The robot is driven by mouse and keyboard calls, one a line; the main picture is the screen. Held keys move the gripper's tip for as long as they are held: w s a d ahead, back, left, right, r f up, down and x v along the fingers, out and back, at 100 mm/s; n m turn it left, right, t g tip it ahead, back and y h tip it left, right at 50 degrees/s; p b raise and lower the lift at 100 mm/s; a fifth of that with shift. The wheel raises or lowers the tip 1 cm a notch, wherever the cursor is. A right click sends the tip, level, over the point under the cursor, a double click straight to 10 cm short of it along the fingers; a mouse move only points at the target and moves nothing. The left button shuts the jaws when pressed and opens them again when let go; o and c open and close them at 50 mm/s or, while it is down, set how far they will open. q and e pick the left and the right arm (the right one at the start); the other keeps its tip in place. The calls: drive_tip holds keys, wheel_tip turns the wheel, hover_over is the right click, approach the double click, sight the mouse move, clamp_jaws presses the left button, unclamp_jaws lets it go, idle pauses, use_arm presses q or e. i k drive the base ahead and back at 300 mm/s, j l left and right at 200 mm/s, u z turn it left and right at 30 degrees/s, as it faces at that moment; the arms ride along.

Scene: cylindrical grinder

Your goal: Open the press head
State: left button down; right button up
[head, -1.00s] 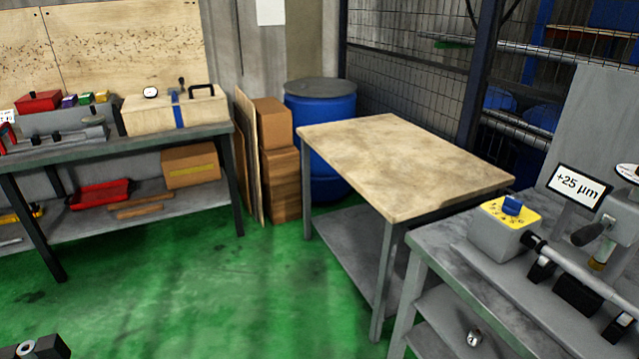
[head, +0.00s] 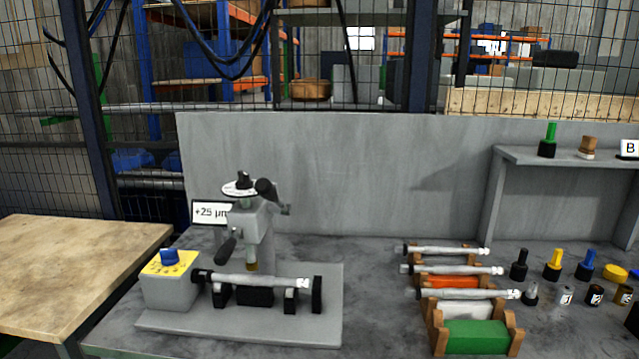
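The press head (head: 250,218) is a grey block on an upright post at the back of a grey base plate (head: 240,331), left of centre in the head view. It has a white dial with a black knob (head: 242,181) on top, a dark lever handle (head: 229,246) at its left front and a brass tip (head: 252,266) pointing down. A metal shaft (head: 259,282) lies across black supports below the tip. I cannot tell whether the head is open or closed. Neither of my grippers is in view.
A grey control box with a blue knob (head: 168,262) stands left of the shaft. A "+25 µm" sign (head: 208,212) is behind it. Racks with more shafts (head: 456,270) and several small bottles fill the right bench. A wooden table (head: 70,265) is at the left, with a clear top.

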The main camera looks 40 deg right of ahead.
sight(246, 226)
drive_tip(key=z, duration=1)
